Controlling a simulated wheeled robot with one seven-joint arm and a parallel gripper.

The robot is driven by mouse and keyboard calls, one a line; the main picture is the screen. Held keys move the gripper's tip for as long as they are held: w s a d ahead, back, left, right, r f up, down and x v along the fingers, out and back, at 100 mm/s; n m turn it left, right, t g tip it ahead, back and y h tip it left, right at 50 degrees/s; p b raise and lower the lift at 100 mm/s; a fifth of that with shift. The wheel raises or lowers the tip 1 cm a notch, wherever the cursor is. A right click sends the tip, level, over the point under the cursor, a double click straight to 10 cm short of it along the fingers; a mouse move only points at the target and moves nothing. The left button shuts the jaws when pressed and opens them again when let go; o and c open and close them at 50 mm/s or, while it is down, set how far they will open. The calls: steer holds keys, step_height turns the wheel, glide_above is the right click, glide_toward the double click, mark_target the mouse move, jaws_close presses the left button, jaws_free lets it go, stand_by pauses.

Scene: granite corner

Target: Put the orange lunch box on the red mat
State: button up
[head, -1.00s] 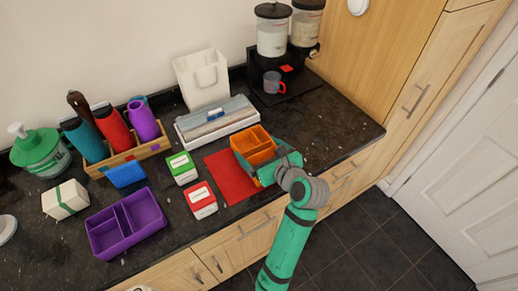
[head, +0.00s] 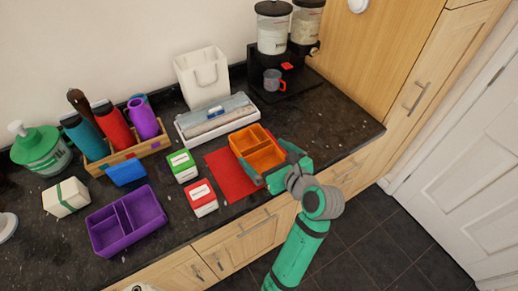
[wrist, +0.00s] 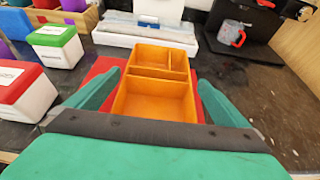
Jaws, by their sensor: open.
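The orange lunch box (head: 262,148) is an open divided tray. It sits over the right part of the red mat (head: 228,176), whose left part shows bare. In the wrist view the orange lunch box (wrist: 155,98) lies straight ahead, with the red mat (wrist: 104,68) showing at its left. My gripper (head: 272,168) is at the near end of the box. Its two green fingers (wrist: 155,97) are apart, one on each side of the box's near part, with visible gaps. The exact extent of the mat under the box is hidden.
A red-and-white box (head: 202,198) and a green-and-white box (head: 182,166) stand left of the mat. A purple divided tray (head: 126,222) is further left. A long white tray (head: 216,122) lies behind. The black stand with a mug (head: 273,81) is at the back. The counter to the right is clear.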

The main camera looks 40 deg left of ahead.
steer(key=v, duration=0.7)
steer(key=shift+d+r, duration=0.1)
stand_by(0.4)
